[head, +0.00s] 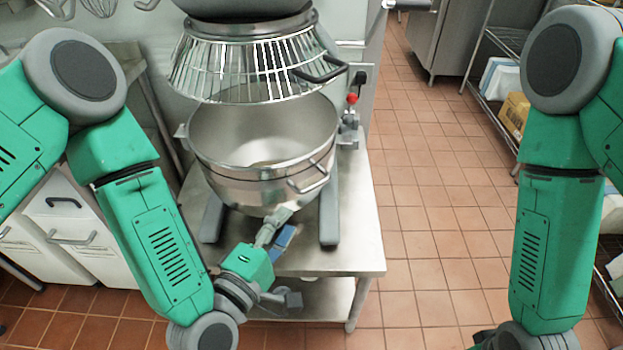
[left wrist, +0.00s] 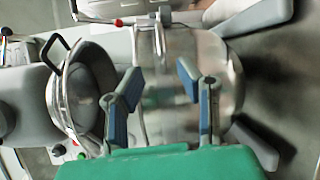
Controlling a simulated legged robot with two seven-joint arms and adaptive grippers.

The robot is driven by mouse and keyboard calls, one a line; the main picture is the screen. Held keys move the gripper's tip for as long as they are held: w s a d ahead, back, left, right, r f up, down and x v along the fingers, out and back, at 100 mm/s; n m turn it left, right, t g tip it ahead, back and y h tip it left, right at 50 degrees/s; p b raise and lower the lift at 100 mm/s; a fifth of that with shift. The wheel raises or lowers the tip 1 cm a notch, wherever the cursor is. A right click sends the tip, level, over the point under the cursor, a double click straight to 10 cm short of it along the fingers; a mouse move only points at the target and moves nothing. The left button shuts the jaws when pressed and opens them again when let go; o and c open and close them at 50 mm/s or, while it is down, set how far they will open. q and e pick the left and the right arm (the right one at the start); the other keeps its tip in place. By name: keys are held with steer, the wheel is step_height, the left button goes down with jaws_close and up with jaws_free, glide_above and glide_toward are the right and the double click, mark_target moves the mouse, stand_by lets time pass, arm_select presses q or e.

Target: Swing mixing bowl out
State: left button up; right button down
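The steel mixing bowl (head: 262,150) sits in the mixer stand under the wire guard (head: 250,65). A loop handle (head: 310,180) sticks out on the bowl's front right side. My left gripper (head: 280,222) is just below and in front of the bowl, under that handle. In the left wrist view my left gripper (left wrist: 158,78) has its two blue-padded fingers spread apart, with the shiny bowl wall (left wrist: 222,75) beyond them. Nothing is seen between the fingers, and I cannot tell whether they touch the bowl. My right arm hangs at the right, its gripper out of the picture.
The mixer stands on a steel table (head: 358,235). A lever with a red knob (head: 352,98) is on the mixer's right side. The tiled floor between is clear.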

mark_target(313, 185)
arm_select(q)
steer(key=x, duration=1.1)
steer(key=shift+d+f, duration=0.1)
jaws_close()
